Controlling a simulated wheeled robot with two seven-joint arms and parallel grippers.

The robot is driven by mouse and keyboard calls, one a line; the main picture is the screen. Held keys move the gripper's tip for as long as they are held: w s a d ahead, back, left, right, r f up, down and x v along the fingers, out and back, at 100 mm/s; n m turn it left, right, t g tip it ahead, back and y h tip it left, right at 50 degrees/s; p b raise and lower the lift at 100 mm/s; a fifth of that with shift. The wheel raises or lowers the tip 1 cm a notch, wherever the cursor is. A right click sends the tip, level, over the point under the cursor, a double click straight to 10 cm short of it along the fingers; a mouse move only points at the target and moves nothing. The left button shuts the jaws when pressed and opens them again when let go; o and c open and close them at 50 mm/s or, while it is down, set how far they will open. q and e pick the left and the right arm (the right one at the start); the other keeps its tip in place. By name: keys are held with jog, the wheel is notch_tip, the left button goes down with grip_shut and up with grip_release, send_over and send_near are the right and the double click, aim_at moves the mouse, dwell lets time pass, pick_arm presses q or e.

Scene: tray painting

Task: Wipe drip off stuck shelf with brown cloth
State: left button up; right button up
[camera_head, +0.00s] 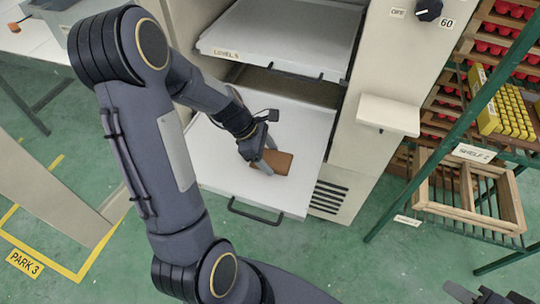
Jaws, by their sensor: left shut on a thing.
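The brown cloth (282,162) is a small folded pad on the lower pulled-out white shelf (232,181) of the cabinet. My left gripper (265,166) comes down from the upper left and is shut on the cloth, over the right middle part of that shelf. The gripper and cloth hide the surface beneath them. I cannot make out a drip on the visible shelf surface. Part of my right gripper (487,296) shows at the bottom right corner, away from the cabinet and cut by the frame edge; its jaw opening is unclear.
An upper shelf (285,35) with a level label juts out above the lower one. A control box (388,114) projects from the cabinet front. Green floor (350,262) is open in front.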

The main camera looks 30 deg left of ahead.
pick_arm(q)
jog(key=shift+r+p, duration=1.05)
jog(key=shift+r, duration=0.35)
